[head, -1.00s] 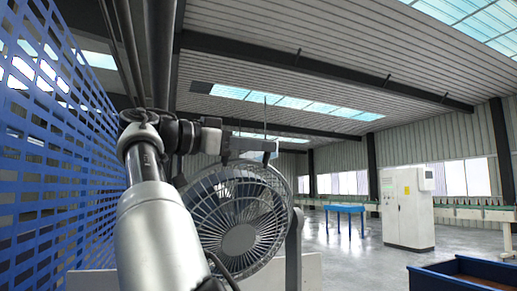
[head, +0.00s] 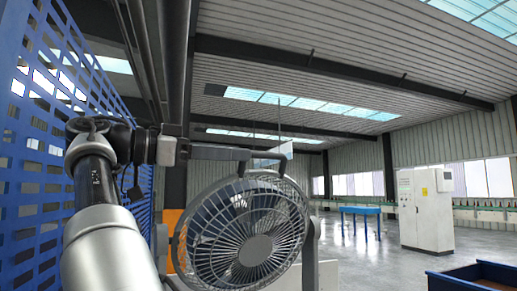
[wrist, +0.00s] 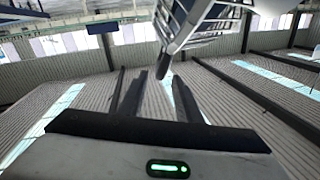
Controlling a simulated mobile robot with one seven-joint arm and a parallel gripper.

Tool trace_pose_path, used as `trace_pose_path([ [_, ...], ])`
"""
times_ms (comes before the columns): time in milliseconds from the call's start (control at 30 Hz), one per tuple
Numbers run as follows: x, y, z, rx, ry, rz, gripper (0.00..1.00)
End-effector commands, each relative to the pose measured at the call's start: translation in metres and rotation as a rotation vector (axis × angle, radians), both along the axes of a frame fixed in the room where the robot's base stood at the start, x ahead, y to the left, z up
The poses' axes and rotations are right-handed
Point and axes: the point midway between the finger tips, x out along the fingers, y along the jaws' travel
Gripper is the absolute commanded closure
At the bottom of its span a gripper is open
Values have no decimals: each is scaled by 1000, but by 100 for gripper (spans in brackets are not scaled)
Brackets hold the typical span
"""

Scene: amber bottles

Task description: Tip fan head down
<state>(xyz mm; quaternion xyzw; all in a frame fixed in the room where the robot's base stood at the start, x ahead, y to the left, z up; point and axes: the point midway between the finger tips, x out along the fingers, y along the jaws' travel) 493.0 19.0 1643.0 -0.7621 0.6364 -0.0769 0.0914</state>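The grey fan has a round wire cage (head: 225,225) that stands near upright and faces me in the head view. Its hub is at the lower middle, and a grey support arm (head: 309,255) stands at its right side. My gripper (head: 284,150) is just above the top rim of the cage, reaching across from the left. In the wrist view the cage (wrist: 195,25) shows at the top, close beyond the fingertips. Whether a finger touches the rim cannot be told.
A blue lattice panel (head: 45,180) stands close on the left, beside my arm. An orange surface (head: 172,235) shows behind the fan. A white cabinet (head: 425,210), a blue table (head: 361,209) and a blue bin (head: 478,278) stand to the right, with clear floor between.

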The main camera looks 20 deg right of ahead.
Motion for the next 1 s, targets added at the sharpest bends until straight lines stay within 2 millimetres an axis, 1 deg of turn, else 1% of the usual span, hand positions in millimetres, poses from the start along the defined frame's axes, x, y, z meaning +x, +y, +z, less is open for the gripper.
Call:
trace_pose_path([
  [33, -2, 14, 4, -3, -1, 3, 69],
  [100, -4, 28, 5, -3, 1, 2, 69],
  [200, -7, 45, 4, -3, 1, 2, 69],
  [333, -11, 59, 3, -1, 0, 1, 69],
  [500, -12, 66, 0, -1, 0, 0, 69],
  [1000, -12, 65, 0, 0, 0, 0, 69],
])
